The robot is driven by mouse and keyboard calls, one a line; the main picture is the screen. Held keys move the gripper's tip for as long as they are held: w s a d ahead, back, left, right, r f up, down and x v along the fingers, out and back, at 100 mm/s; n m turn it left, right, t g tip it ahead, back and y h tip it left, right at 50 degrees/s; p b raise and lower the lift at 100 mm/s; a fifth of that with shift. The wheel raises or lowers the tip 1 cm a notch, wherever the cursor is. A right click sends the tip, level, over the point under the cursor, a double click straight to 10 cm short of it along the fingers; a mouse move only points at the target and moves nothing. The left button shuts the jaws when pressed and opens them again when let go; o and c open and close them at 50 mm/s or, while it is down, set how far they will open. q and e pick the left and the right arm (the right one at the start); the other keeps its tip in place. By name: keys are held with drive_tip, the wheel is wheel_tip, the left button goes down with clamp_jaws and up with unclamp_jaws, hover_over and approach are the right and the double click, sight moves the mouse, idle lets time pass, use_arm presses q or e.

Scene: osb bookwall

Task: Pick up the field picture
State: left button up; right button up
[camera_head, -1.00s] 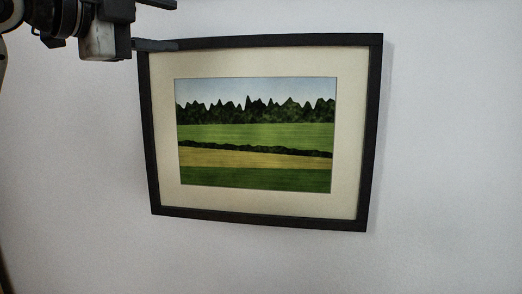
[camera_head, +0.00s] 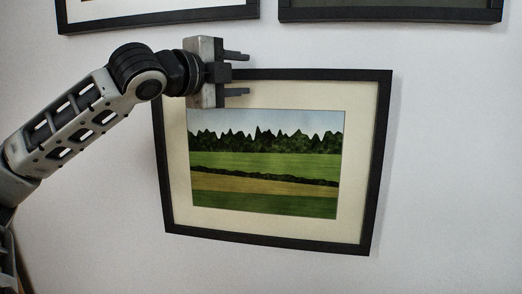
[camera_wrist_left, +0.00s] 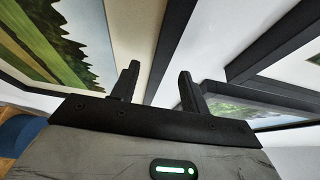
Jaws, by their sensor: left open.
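The field picture (camera_head: 265,185) hangs on the white wall in the head view, slightly tilted, in a black frame with a cream mat. It shows green and yellow fields under a row of dark trees. My left gripper (camera_head: 237,73) is at the top edge of its frame, left of the middle. Its two fingers are apart, one above the frame's top edge and one below it in the picture. The left wrist view shows the open fingers (camera_wrist_left: 157,85) with the field picture (camera_wrist_left: 60,40) at the left. I cannot tell whether the fingers touch the frame.
Two more black-framed pictures hang above, one at the upper left (camera_head: 160,18) and one at the upper right (camera_head: 390,15). The wall (camera_head: 450,150) to the right of the field picture is bare.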

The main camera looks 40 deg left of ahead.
use_arm(q)
drive_tip(key=shift+w+r+p, duration=0.3)
drive_tip(key=shift+w+p, duration=0.55)
drive_tip(key=shift+w+f, duration=0.25)
clamp_jaws()
drive_tip(key=shift+a+r, duration=0.1)
drive_tip(key=shift+r, duration=0.15)
